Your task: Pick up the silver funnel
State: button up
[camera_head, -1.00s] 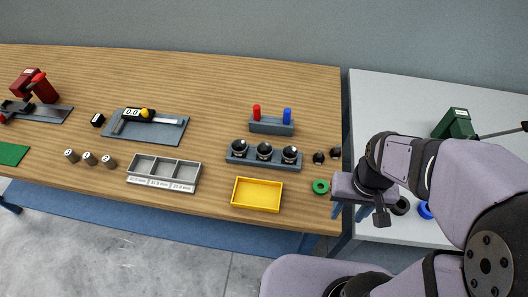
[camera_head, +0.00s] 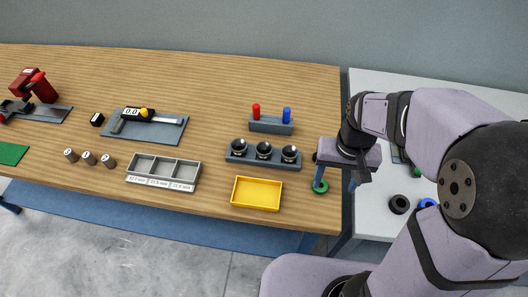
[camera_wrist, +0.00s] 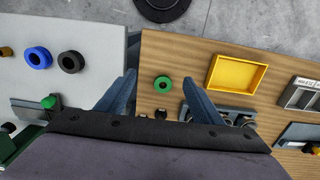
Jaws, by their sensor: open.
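I cannot pick out a clearly silver funnel. Three dark, shiny, cup-like pieces, left (camera_head: 239,147), middle (camera_head: 264,150) and right (camera_head: 289,153), sit in a grey rack (camera_head: 276,163) on the wooden table. They may be funnels, but their exact kind is too small to tell. My gripper (camera_head: 336,180) is open and empty at the table's right edge, to the right of the rack. In the wrist view, my gripper (camera_wrist: 158,76) has its fingers spread, with a green ring (camera_wrist: 163,83) showing between them. The rack is partly hidden there.
A yellow tray (camera_head: 257,194) lies in front of the rack. A holder (camera_head: 270,125) with red and blue pegs stands behind it. Black (camera_head: 399,204) and blue rings (camera_wrist: 38,58) lie on the pale right table. A gap separates the tables.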

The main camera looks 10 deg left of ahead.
jog(key=w+a, duration=0.9)
send_near(264, 145)
jog(key=s, duration=0.2)
jog(key=shift+w+d+f+p, duration=0.1)
jog(key=shift+f+p, duration=0.75)
jog(key=shift+f, duration=1.1)
jog(key=shift+w+d+f+p, duration=0.1)
jog(key=shift+f+p, duration=0.7)
jog(key=shift+f, duration=1.15)
jog(key=c, duration=1.3)
jog(key=shift+a+r, duration=0.1)
jog(key=shift+r, duration=0.05)
notch_tip(264, 145, up, 12)
jog(key=b, duration=0.1)
jog(key=shift+r, duration=0.2)
